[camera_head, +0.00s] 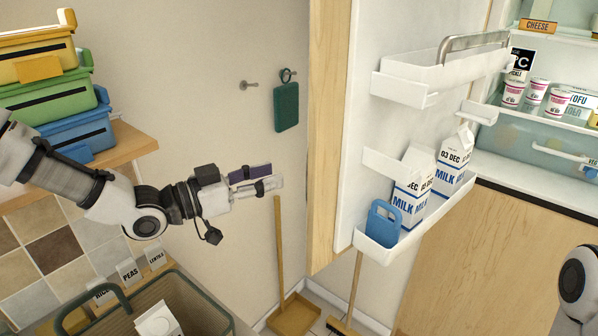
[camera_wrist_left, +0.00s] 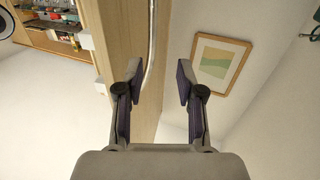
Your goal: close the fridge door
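The fridge door (camera_head: 328,130) stands open in the head view, its wooden edge towards my left arm and its white inner side facing right. My left gripper (camera_head: 272,178) is to the left of the door's edge, apart from it in the picture. In the left wrist view, the gripper (camera_wrist_left: 158,78) is open and empty. Beyond its fingers are the wooden door (camera_wrist_left: 122,25) and a long metal handle (camera_wrist_left: 152,50), which runs up between the fingertips. I cannot tell how far off the handle is. My right gripper is not in view.
The door's racks hold milk cartons (camera_head: 413,190) and a blue item (camera_head: 382,222). The fridge interior (camera_head: 560,55) at right holds cups and boxes. Stacked bins (camera_head: 55,110) and a basket (camera_head: 190,300) are at left.

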